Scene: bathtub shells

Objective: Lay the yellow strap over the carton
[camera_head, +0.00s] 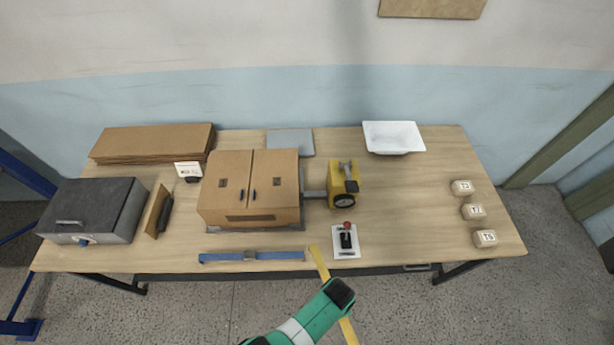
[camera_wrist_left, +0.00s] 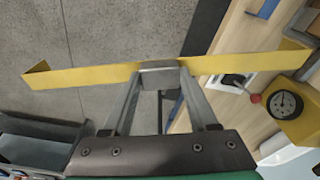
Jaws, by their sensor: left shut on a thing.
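The closed brown carton (camera_head: 250,208) stands on the left half of the table, with two dark marks on its top flaps. The yellow strap (camera_head: 318,262) is held out over the table's front edge, right of the carton and apart from it. My left gripper (camera_head: 340,292) is in front of the table. In the left wrist view, my left gripper (camera_wrist_left: 158,76) is shut on the strap near its middle. My right gripper is not in view.
A yellow device with a gauge (camera_head: 343,185) is right of the carton. A red-knobbed control on a white plate (camera_head: 346,252) and a blue strap (camera_head: 225,257) lie along the front. A grey toolbox (camera_head: 95,205) is at left. A white tray (camera_head: 393,137) is at back. The right-centre table is clear.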

